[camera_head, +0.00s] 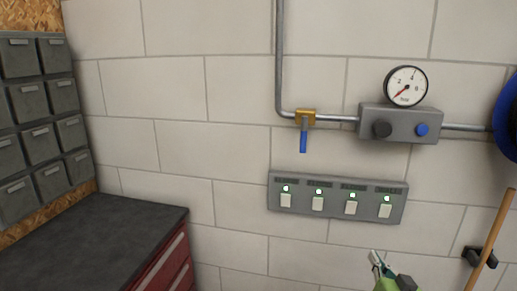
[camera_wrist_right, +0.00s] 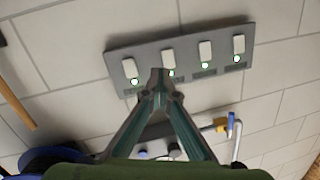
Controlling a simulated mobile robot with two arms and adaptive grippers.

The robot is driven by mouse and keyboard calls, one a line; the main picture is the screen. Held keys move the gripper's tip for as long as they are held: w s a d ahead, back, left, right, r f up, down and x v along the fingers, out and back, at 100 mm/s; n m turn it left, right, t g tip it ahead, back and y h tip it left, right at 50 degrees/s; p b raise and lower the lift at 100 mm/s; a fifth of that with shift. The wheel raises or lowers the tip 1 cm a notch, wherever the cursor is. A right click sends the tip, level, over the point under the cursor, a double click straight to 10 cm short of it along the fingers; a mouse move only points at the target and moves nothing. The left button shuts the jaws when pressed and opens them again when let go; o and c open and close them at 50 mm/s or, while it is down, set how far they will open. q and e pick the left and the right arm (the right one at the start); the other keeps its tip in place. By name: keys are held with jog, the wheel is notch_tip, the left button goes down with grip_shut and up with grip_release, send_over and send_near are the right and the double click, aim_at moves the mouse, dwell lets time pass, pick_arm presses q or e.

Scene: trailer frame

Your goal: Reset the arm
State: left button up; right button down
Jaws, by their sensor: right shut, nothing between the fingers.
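My right gripper (camera_head: 378,262) is at the bottom of the head view, right of centre, below the switch panel (camera_head: 272,203). It is shut and empty. In the right wrist view, the shut fingertips (camera_wrist_right: 160,76) overlap the lower edge of the switch panel (camera_wrist_right: 188,60) in the picture. I cannot tell that they touch it. The grey panel has several white rocker switches, each with a lit green lamp. My left gripper is not in view.
A pipe with a blue-handled valve (camera_head: 303,140) runs to a grey regulator box (camera_head: 400,112) with a gauge (camera_head: 406,86). A dark-topped red cabinet (camera_head: 90,238) and grey bins (camera_head: 32,105) stand at left. A blue reel (camera_head: 508,115) and wooden handle (camera_head: 490,240) are at right.

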jog(key=s+a+f+n+g, duration=0.1)
jog(key=s+a+f+g, duration=0.2)
jog(key=s+f, duration=0.4)
jog(key=s+a+f+n+g, duration=0.2)
jog(key=s+a+f+g, duration=0.1)
jog(key=s+f, duration=0.4)
jog(key=s+a+f+n+g+y, duration=0.1)
jog(key=s+a+f+g, duration=0.15)
jog(key=s, duration=0.75)
jog(key=s+a+f+n+g, duration=0.2)
jog(key=s+f+g, duration=0.15)
jog(key=s, duration=0.75)
notch_tip(320, 180, down, 28)
jog(key=s+r+g+b, duration=0.1)
jog(key=s+g+b, duration=0.1)
jog(key=s+d+f+g, duration=0.1)
jog(key=s+d+f, duration=0.2)
jog(key=s+f, duration=1.4)
jog(key=shift+s+f+b, duration=0.3)
jog(key=shift+f+b, duration=0.05)
jog(key=shift+f, duration=0.25)
